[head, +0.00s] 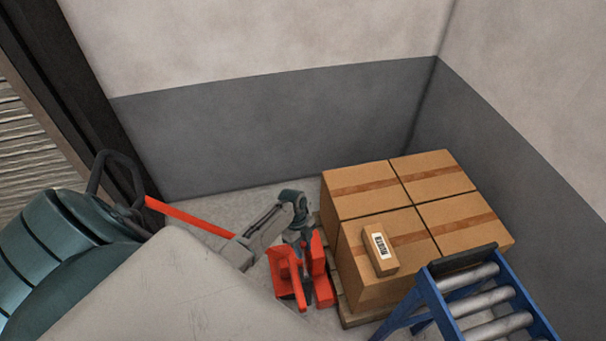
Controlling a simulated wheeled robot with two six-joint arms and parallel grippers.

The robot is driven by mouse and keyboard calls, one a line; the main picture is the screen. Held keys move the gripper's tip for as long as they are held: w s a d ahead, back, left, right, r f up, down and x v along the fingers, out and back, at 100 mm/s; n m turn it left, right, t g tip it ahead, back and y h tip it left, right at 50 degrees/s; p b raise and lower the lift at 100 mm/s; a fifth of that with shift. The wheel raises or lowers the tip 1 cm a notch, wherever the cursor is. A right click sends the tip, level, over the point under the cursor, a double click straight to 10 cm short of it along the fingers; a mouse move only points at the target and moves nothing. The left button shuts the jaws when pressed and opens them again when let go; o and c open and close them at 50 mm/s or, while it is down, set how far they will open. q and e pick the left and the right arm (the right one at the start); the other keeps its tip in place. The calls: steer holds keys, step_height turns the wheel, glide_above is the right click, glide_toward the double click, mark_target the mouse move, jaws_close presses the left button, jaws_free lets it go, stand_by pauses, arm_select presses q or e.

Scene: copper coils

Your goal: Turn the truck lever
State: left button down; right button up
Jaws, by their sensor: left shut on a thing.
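The red pallet truck (318,279) stands on the floor at the lower middle, at the left side of the box pallet. Its red bar (190,217) slants up left to a black loop handle (102,183). My left gripper (299,240) points down at the top of the truck's red body. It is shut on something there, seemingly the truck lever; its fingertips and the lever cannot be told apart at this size. My right gripper is not in view.
A wooden pallet (352,318) carries several cardboard boxes (440,178), with a small labelled box (370,251) on top. A blue roller stand (430,301) is at the lower right. Grey walls (270,135) close the corner behind. A strip of floor (195,203) is free by the back wall.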

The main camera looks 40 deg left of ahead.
arm_select(q)
steer(key=shift+a, duration=0.1)
steer(key=c, duration=1.1)
jaws_free()
steer(key=shift+o, duration=0.2)
steer(key=shift+w+r, duration=0.1)
steer(key=shift+r, duration=0.15)
steer(key=b+v, duration=0.1)
steer(key=v, duration=0.9)
steer(key=shift+a, duration=0.1)
